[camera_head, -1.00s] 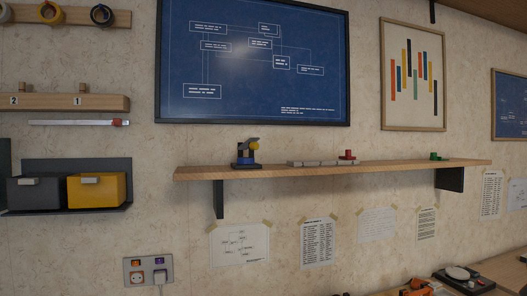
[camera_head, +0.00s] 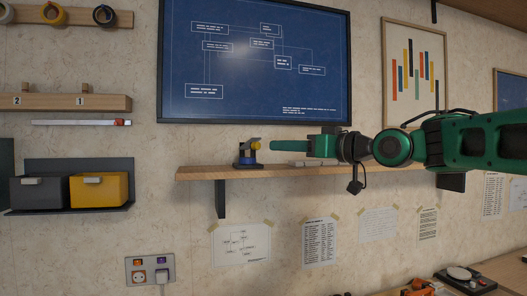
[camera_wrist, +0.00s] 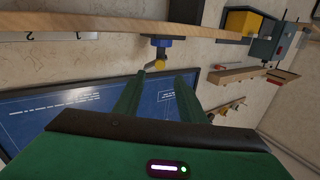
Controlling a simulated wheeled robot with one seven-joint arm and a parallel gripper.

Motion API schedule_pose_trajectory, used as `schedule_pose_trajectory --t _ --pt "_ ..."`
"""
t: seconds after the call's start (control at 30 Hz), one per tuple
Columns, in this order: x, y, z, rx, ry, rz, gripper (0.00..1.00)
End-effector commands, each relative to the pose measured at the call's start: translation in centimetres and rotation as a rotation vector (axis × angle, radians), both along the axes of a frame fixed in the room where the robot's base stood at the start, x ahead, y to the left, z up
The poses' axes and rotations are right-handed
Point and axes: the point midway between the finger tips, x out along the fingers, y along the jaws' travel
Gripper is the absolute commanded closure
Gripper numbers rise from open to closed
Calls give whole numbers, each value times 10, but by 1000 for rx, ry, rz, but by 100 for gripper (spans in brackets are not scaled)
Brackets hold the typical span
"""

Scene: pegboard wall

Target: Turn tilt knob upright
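A small device with a dark base, a blue ring and a yellow knob (camera_head: 255,147) stands near the left end of the wooden shelf (camera_head: 205,174). Its grey top part looks tilted to the right. The device also shows in the wrist view (camera_wrist: 160,43), with the yellow knob toward my gripper. My green gripper (camera_head: 274,146) reaches in from the right, just right of the knob and apart from it. In the wrist view my two fingers (camera_wrist: 158,82) are spread with an empty gap, and the knob is beyond their tips.
Grey blocks (camera_head: 305,162) lie on the shelf below my gripper. A blue framed poster (camera_head: 250,65) hangs above the shelf. A yellow bin (camera_head: 98,189) and a grey bin (camera_head: 40,191) sit on a rack at the left.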

Motion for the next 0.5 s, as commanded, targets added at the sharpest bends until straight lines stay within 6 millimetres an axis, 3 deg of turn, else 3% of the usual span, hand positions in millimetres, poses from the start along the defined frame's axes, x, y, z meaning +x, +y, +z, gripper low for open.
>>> schedule_pose_trajectory --t 0.5 --pt "56 57 -1 -1 2 -2 63"
